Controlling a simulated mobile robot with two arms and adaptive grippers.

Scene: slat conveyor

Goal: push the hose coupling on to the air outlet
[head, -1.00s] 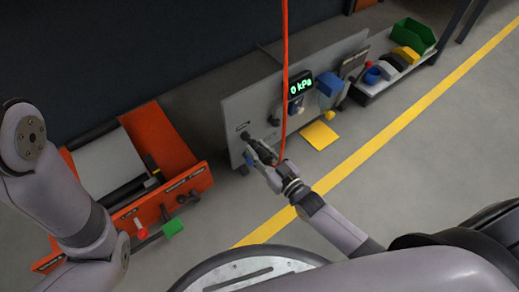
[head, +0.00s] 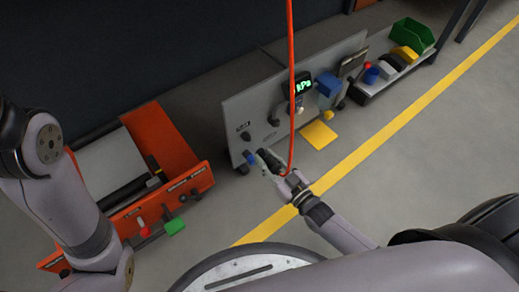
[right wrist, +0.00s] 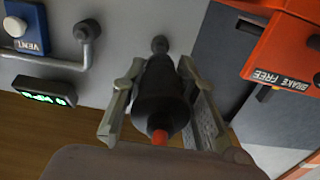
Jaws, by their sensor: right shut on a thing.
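My right gripper (head: 267,164) is shut on the black hose coupling (head: 269,158), a little in front of the grey panel (head: 253,107). In the right wrist view, the coupling (right wrist: 160,95) sits between the two fingers (right wrist: 160,105), with the orange hose end (right wrist: 160,137) toward the camera. A dark round stub on the panel, apparently the air outlet (head: 245,136), also shows in the right wrist view (right wrist: 160,45) just beyond the coupling's far end. The head view shows a gap between them. My left gripper is out of view.
A lit display (head: 301,86) and a blue VENT block (right wrist: 27,27) are on the panel; a pipe runs beside the block. An orange cart (head: 165,140) stands left of the panel. The orange hose (head: 291,60) hangs from above. Open floor lies in front.

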